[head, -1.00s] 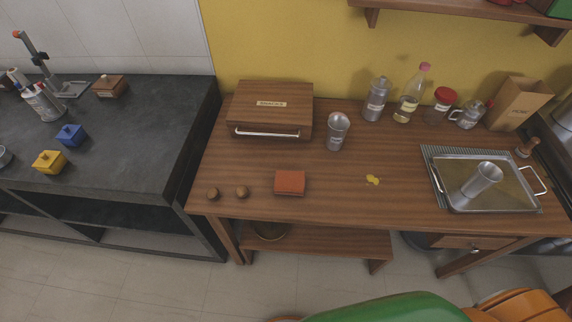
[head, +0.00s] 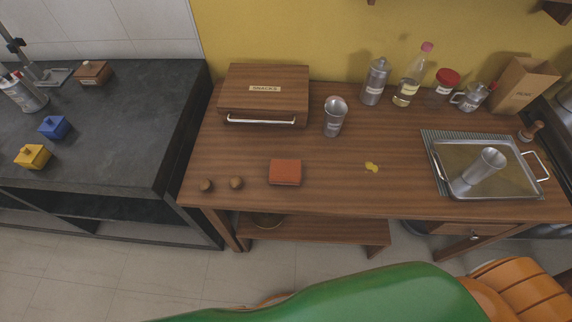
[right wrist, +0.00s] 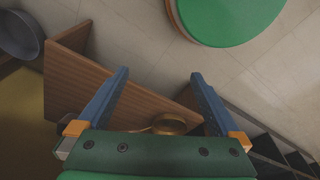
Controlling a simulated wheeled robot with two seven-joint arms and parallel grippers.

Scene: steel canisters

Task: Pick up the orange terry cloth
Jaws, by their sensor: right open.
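The orange terry cloth (head: 285,172) lies folded flat near the front edge of the wooden table (head: 330,190), left of its middle. Nothing touches it. My right gripper (right wrist: 160,78) shows in the right wrist view, its two blue fingers wide apart with nothing between them. That view shows floor, a wooden board and a round brass-coloured thing beyond the fingers, and no cloth. Neither gripper shows in the head view.
Two small brown knobs (head: 221,184) lie left of the cloth, and a snacks box (head: 264,95) stands behind it. A steel cup (head: 335,117) is behind right, yellow bits (head: 371,167) to the right. A tray (head: 515,182) holds another steel cup. A dark counter (head: 110,150) stands left.

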